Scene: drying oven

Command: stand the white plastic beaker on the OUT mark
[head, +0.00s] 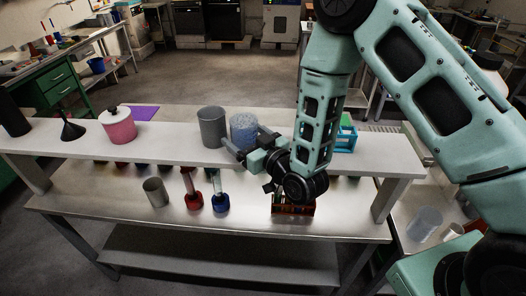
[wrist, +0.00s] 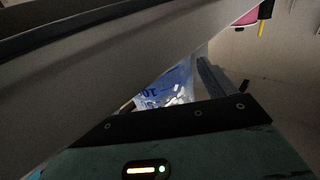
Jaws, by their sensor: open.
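A pale beaker with blue speckling (head: 243,126) stands upright on the raised shelf. It may be the white plastic beaker; I cannot be sure. My gripper (head: 241,143) is open, its fingers close around the near lower side of this beaker; contact cannot be told. In the wrist view a translucent blue-white surface with printed marks (wrist: 176,84) shows just beyond the gripper body, partly hidden. Another translucent whitish beaker (head: 424,222) stands on the side surface at lower right. I cannot make out an OUT mark in either view.
A grey beaker (head: 211,128) stands immediately left of the speckled one. A pink pot (head: 119,127), a black funnel (head: 72,130) and a teal rack (head: 346,137) share the shelf (head: 170,154). Below are a metal cup (head: 155,192) and red and blue-based items (head: 219,201).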

